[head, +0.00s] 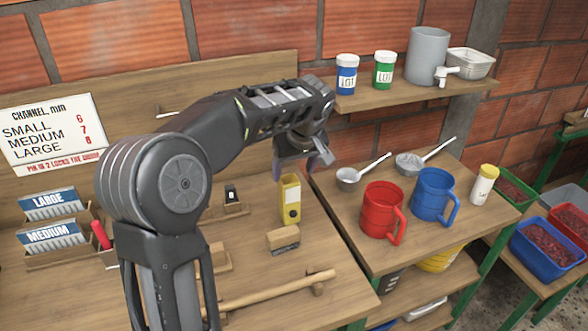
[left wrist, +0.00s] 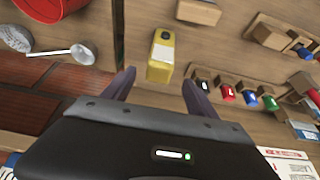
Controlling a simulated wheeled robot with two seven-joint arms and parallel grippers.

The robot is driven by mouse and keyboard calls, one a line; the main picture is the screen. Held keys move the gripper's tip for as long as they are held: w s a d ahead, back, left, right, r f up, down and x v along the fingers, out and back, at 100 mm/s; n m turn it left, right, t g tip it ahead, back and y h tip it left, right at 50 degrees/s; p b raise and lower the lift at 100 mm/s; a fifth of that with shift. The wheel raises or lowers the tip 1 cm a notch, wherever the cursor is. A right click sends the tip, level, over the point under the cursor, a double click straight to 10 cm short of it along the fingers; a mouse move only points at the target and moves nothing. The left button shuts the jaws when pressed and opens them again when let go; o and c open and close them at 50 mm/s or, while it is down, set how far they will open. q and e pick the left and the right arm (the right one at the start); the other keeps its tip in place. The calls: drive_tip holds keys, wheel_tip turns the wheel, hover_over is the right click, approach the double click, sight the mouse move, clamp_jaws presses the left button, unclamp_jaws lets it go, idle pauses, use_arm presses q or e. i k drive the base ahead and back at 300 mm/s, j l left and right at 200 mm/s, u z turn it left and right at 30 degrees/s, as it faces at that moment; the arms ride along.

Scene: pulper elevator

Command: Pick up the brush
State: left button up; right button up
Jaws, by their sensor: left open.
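The brush (head: 283,239), a small wooden block with a dark underside, lies on the workbench in front of the yellow box (head: 290,199). What seems to be the same brush shows at the top of the left wrist view (left wrist: 198,12), beyond the yellow box (left wrist: 161,56). My left gripper (head: 306,160) is above the back right of the bench, higher than the brush and behind it. In the left wrist view its two fingers (left wrist: 160,90) are apart with nothing between them, and the yellow box is just beyond the tips. My right gripper is not in view.
A wooden bar (head: 275,292) lies at the bench front. Red (head: 380,212) and blue (head: 433,194) mugs and two ladles stand on the right table. A shelf (head: 420,88) holds jars and a grey dispenser. Bare bench surrounds the brush.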

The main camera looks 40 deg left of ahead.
sight(285, 239)
drive_tip(key=u, duration=1.3)
